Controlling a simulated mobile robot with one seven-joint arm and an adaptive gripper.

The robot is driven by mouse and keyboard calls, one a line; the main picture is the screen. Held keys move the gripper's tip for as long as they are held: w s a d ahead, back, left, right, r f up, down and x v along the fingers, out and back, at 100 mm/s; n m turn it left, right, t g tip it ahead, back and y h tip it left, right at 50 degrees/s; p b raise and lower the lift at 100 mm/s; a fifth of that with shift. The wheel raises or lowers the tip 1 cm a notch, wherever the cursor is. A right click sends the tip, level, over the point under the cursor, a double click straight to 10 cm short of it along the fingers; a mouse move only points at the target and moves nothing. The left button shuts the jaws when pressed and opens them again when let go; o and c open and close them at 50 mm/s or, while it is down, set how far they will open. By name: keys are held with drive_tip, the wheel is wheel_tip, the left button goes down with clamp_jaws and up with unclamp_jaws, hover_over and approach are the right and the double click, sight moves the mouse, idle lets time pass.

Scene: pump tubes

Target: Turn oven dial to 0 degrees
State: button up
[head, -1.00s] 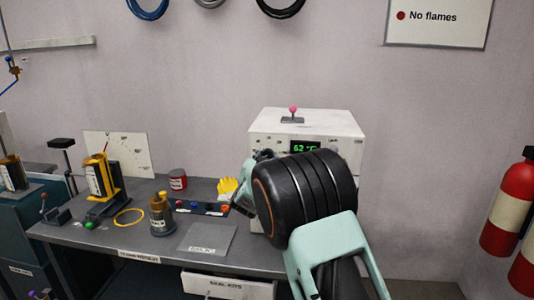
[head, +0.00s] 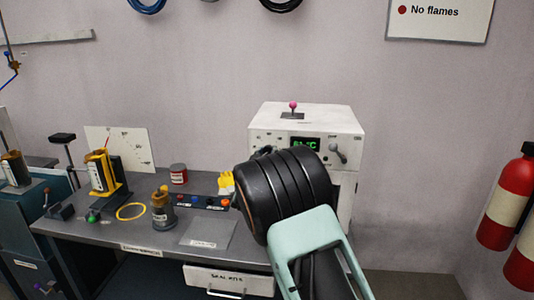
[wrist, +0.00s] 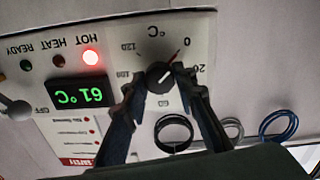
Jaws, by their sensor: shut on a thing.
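The white oven (head: 262,122) stands at the right end of the bench, and its front panel (wrist: 205,30) shows upside down in the wrist view. The round dark dial (wrist: 160,77) has a red-tipped pointer directed up and right, roughly at the 0 label (wrist: 187,40). The fingers of my gripper (wrist: 162,88) are closed on the dial from both sides. The green display (wrist: 82,94) reads 61 °C, and the red HOT light (wrist: 90,57) is lit.
A grey lever (head: 338,151) sits at the oven's upper right front. A pink-knobbed lever (head: 293,106) stands on the oven's top. Fire extinguishers (head: 507,190) hang at the right.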

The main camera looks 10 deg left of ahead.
drive_tip(key=o, duration=1.2)
drive_tip(key=shift+c, duration=0.2)
drive_tip(key=shift+s, duration=0.1)
drive_tip(key=s, duration=1.2)
drive_tip(key=shift+a, duration=0.35)
